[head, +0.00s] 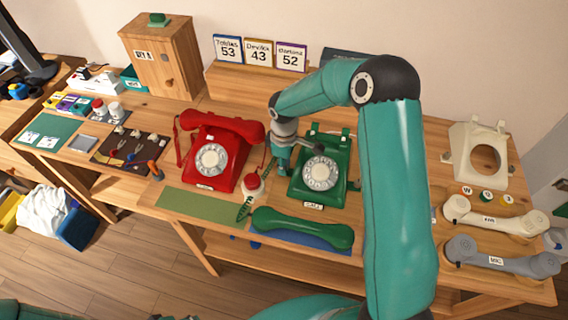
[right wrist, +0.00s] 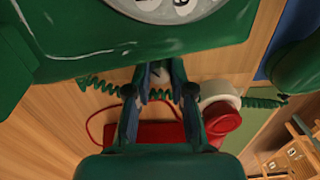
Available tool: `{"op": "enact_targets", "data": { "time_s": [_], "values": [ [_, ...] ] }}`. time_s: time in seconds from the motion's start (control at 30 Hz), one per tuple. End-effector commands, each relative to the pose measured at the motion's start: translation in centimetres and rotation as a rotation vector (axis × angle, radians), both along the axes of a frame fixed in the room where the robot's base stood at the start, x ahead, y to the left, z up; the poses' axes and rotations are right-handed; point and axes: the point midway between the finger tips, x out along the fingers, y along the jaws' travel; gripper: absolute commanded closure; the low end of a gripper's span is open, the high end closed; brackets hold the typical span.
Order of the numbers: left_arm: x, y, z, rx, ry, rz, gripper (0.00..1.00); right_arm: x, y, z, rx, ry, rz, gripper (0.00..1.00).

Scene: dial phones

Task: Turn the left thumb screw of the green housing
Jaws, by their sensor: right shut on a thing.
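The green housing (head: 338,165), a dial phone body with a white dial, stands in the middle of the table in the head view. It also shows along the top of the right wrist view (right wrist: 60,25). My right gripper (head: 282,168) is at its left side, pointing down. In the right wrist view its fingers (right wrist: 158,78) are closed in at the housing's edge, shut on the left thumb screw, which they mostly hide. A dark knob, the right thumb screw (head: 355,185), shows on the housing's other side. My left gripper is not in view.
The red phone (head: 215,150) stands close to the left. The green handset (head: 302,228) lies in front on a blue mat. A red and white round part (head: 253,184) with a green coiled cord lies between the phones. Cream (head: 495,215) and grey handsets (head: 502,256) lie at the right.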

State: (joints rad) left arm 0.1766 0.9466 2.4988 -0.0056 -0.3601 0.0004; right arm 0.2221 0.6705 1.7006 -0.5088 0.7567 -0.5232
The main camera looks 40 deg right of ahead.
Motion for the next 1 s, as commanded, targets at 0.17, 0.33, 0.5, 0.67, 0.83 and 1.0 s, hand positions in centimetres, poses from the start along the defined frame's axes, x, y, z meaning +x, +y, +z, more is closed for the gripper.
{"op": "enact_targets", "data": {
  "time_s": [0.17,0.33,0.5,0.67,0.83,1.0],
  "values": [
    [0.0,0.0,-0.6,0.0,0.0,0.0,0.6,0.0,0.0,-0.1,-0.001,-0.001,-0.036,1.0],
    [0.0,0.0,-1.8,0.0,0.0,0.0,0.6,0.1,0.0,-0.3,0.0,-0.003,-0.118,1.0],
    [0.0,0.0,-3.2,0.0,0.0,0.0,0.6,0.1,0.0,-0.4,0.0,-0.003,-0.24,1.0],
    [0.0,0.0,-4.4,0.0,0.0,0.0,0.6,0.1,0.0,-0.3,-0.001,-0.003,-0.368,1.0],
    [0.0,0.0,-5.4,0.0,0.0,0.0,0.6,0.2,0.0,-0.2,0.0,-0.003,-0.494,1.0],
    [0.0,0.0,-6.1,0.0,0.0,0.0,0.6,0.1,0.0,-0.1,0.0,-0.001,-0.59,1.0]
  ]
}}
